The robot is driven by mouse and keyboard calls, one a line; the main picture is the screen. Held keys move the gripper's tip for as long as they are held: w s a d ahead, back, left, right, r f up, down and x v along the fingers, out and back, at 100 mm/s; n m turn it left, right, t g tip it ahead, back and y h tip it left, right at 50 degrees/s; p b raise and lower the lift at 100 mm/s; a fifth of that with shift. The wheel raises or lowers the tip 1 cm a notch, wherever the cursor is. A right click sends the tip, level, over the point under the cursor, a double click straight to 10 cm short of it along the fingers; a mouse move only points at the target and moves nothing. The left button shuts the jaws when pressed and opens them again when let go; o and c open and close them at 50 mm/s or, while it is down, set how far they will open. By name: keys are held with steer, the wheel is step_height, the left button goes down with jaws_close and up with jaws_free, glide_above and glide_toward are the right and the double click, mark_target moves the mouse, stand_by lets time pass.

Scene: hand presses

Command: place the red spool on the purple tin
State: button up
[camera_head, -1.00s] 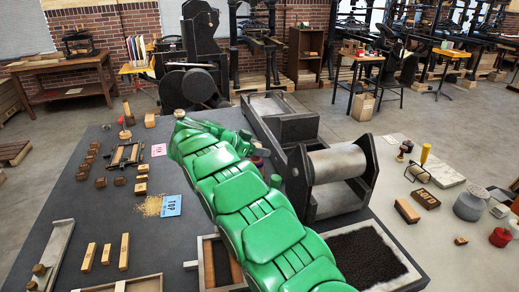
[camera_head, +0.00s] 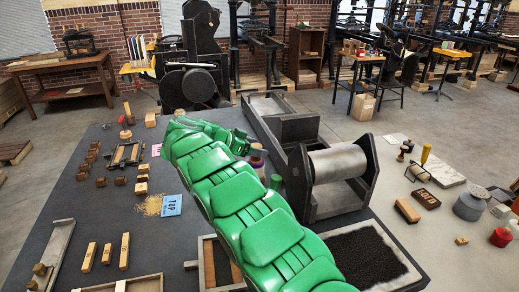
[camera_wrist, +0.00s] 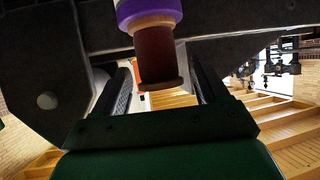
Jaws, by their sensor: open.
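The red spool (camera_wrist: 155,55), dark red with pale wooden ends, shows in the wrist view against the purple tin (camera_wrist: 148,12). The wrist picture looks upside down, so the spool appears to stand upright on the tin, touching it. My gripper (camera_wrist: 161,68) is open, with one finger on each side of the spool in the picture and a visible gap to each.
A large roller press (camera_head: 338,165) stands close on the right of the spool. A green cylinder (camera_head: 275,182) stands just in front. A grey trough (camera_head: 285,128) lies behind. Small wooden blocks and a blue card (camera_head: 171,205) lie on the dark table to the left.

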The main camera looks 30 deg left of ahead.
steer(key=v, duration=0.9)
steer(key=shift+s+a+r, duration=0.15)
steer(key=shift+s+r, duration=0.05)
steer(key=shift+s, duration=0.1)
